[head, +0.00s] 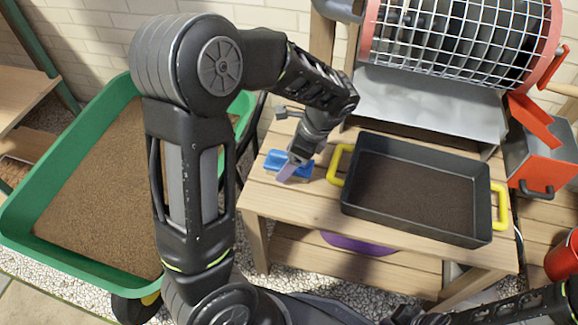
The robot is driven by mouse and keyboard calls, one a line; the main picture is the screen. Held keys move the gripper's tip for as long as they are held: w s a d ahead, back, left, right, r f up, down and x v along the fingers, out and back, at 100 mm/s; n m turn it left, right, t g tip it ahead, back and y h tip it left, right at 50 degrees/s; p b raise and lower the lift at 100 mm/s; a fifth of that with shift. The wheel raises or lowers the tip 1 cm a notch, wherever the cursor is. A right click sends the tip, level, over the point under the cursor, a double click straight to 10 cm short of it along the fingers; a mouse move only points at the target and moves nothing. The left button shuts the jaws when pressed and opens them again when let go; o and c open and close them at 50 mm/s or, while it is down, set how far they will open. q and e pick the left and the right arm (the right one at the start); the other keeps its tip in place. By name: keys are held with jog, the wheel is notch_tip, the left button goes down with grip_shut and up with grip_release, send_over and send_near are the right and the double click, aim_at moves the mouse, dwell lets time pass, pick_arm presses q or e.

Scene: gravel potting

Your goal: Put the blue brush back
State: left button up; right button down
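The blue brush (272,159) lies on the left end of the wooden table, left of the black tray. My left gripper (291,168) points down right over the brush, with its fingers at the brush's middle. A pale lilac-grey piece shows in front of the brush under the gripper; I cannot tell whether it is a finger or part of the brush. The wrist hides part of the brush, and whether the fingers grip it is unclear. My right arm shows at the bottom right edge; its gripper is out of view.
The black tray (415,227) with yellow handles holds dark soil beside the brush. A wire drum (460,40) stands behind it. A green cart (60,262) of brown soil is at left. A purple bowl (357,244) sits on the lower shelf. An orange-red box (545,160) is right.

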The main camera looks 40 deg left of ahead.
pick_arm(q)
jog(key=shift+c, duration=0.6)
grip_shut()
jog(key=shift+r, duration=0.1)
dwell(0.5)
notch_tip(320, 180, up, 10)
jog(key=p, duration=0.3)
jog(key=shift+p, duration=0.35)
